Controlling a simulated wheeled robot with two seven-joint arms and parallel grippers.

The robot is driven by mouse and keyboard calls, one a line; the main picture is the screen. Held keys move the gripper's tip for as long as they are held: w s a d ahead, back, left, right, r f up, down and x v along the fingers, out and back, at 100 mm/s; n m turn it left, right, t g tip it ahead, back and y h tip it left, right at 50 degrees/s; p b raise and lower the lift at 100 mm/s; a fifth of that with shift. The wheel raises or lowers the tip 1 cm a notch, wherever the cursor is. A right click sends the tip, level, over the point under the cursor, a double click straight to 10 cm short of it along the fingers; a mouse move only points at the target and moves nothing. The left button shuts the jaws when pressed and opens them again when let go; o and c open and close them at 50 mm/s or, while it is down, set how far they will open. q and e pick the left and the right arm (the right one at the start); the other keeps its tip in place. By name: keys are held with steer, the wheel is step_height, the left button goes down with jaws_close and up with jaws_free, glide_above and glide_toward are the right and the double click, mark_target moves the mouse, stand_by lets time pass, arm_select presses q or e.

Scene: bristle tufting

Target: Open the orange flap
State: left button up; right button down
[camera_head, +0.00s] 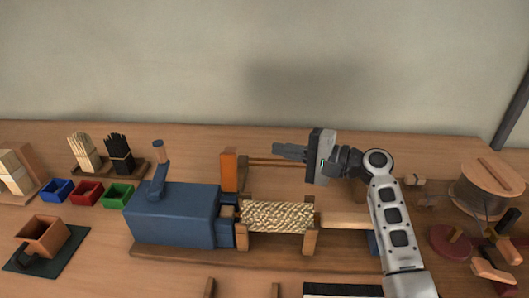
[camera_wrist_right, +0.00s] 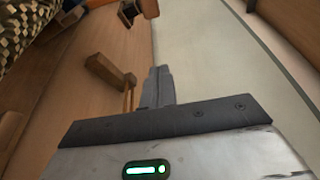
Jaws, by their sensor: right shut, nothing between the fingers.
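The orange flap (camera_head: 229,169) stands upright behind the blue machine (camera_head: 175,215), near its right end. My right gripper (camera_head: 276,148) is to the right of the flap, its fingers pointing left, apart from it and slightly higher in the picture. Its fingers are shut together with nothing between them; they also show in the right wrist view (camera_wrist_right: 158,72). I cannot pick out the flap for certain in the right wrist view. My left gripper is out of view.
A bristly patterned roll (camera_head: 276,217) lies between wooden posts in front of my right gripper; it shows in the wrist view (camera_wrist_right: 22,30). A lever (camera_head: 159,178) rises from the machine. Bristle bundles (camera_head: 119,153) and coloured bins (camera_head: 86,193) stand left; a spool (camera_head: 488,186) stands right.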

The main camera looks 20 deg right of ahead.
mark_target(231, 169)
steer(key=x, duration=0.9)
arm_select(q)
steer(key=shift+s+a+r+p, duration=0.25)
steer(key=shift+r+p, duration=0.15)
steer(key=shift+p, duration=0.8)
arm_select(e)
steer(key=s, duration=0.1)
steer(key=s+a, duration=0.1)
steer(key=s+r, duration=0.1)
steer(key=shift+s+a, duration=0.3)
steer(key=shift+s, duration=0.1)
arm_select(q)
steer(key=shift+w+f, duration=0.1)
arm_select(e)
steer(key=shift+f, duration=0.1)
arm_select(q)
steer(key=b, duration=0.3)
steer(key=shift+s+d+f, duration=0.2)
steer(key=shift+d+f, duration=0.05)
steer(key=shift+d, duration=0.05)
arm_select(e)
steer(key=shift+s+a+r+n+t+y, duration=0.15)
steer(key=shift+s+r+n, duration=0.2)
steer(key=shift+n, duration=0.25)
steer(key=shift+s+a+r+n+t+y, duration=0.2)
steer(key=shift+s+r+n, duration=0.1)
steer(key=shift+s+n, duration=0.25)
steer(key=shift+w, duration=0.15)
